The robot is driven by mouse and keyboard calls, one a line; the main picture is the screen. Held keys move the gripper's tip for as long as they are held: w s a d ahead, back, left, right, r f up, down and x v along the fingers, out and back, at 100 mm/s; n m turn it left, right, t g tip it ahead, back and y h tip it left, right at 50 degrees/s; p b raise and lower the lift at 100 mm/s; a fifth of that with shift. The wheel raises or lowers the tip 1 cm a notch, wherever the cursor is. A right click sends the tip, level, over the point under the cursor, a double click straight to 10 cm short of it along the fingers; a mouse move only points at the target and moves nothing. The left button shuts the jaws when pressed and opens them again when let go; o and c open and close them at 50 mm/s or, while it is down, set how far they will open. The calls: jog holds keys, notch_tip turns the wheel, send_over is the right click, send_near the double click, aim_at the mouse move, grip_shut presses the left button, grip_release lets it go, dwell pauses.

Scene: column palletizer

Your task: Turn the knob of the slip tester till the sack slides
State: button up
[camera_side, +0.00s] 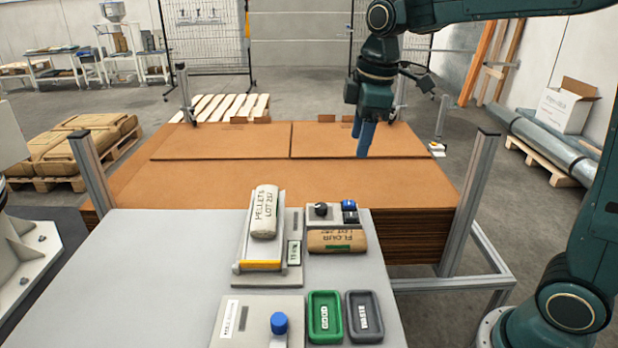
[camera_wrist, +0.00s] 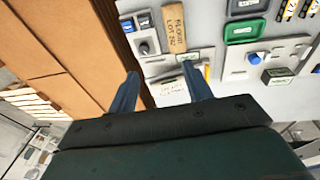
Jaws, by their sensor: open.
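The slip tester (camera_side: 241,262) stands on the grey table with its plate and a yellow strip at the near end. A white sack (camera_side: 264,212) marked PELLETS lies on the plate. A dark round knob (camera_side: 321,209) sits on a small grey box to the right of the plate; the knob also shows in the wrist view (camera_wrist: 145,48). My gripper (camera_side: 364,143) hangs above the brown cardboard stack, behind and right of the knob, apart from it. Its blue fingers (camera_wrist: 160,72) are spread and empty. In the wrist view the sack is partly visible between and beyond them.
Green (camera_side: 324,317) and grey (camera_side: 365,317) trays and a panel with a blue knob (camera_side: 279,323) occupy the table's front. Metal posts (camera_side: 470,202) stand around the cardboard stack (camera_side: 190,179). The table's left side is clear.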

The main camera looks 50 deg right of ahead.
aim_at(320, 206)
jog(key=w+d+f+n+g, duration=0.1)
jog(key=w+f+n, duration=0.4)
jog(key=w, duration=0.6)
notch_tip(320, 206, down, 2)
jog(key=shift+f+g, duration=0.1)
jog(key=shift+g, duration=0.4)
jog(key=shift+d, duration=0.1)
jog(key=shift+f, duration=6.85)
jog(key=shift+c, duration=0.4)
jog(key=c, duration=0.9)
